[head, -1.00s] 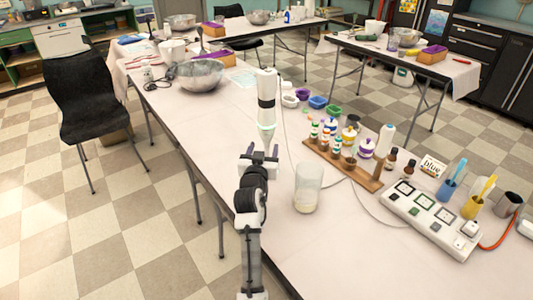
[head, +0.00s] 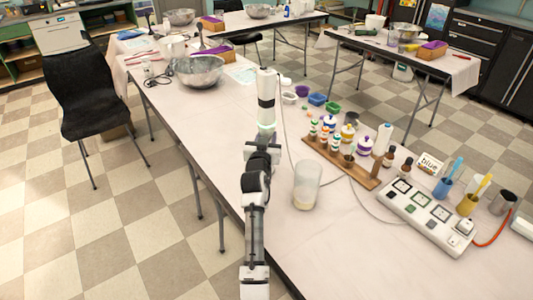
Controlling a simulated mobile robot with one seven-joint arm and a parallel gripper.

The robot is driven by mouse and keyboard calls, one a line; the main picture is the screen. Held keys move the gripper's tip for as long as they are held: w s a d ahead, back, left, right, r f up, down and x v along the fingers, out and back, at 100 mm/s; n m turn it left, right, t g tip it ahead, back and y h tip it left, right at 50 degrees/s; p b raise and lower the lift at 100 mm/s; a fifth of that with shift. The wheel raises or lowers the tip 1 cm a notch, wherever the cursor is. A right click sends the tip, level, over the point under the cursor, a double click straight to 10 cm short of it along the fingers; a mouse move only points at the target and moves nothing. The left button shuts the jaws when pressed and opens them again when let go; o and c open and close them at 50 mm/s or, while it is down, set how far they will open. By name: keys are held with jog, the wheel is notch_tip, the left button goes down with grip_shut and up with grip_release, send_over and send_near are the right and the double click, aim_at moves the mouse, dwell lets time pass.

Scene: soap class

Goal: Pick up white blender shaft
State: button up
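The white blender shaft (head: 266,88) stands upright on the long table (head: 215,125) in the head view. It has a black band around its middle and a translucent, pale green lower end. My gripper (head: 264,138) is at that lower end, on the near side of the shaft. The fingertips overlap the bottom of the shaft in the picture. My own arm and wrist hide part of the fingers, so I cannot tell whether they are open, touching the shaft or closed on it.
A clear beaker (head: 307,184) stands close to the right of my arm. A metal bowl (head: 198,72) is behind at left. The table left of the shaft is clear.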

jog(key=c, duration=0.5)
jog(key=shift+r, duration=0.15)
jog(key=shift+c, duration=0.8)
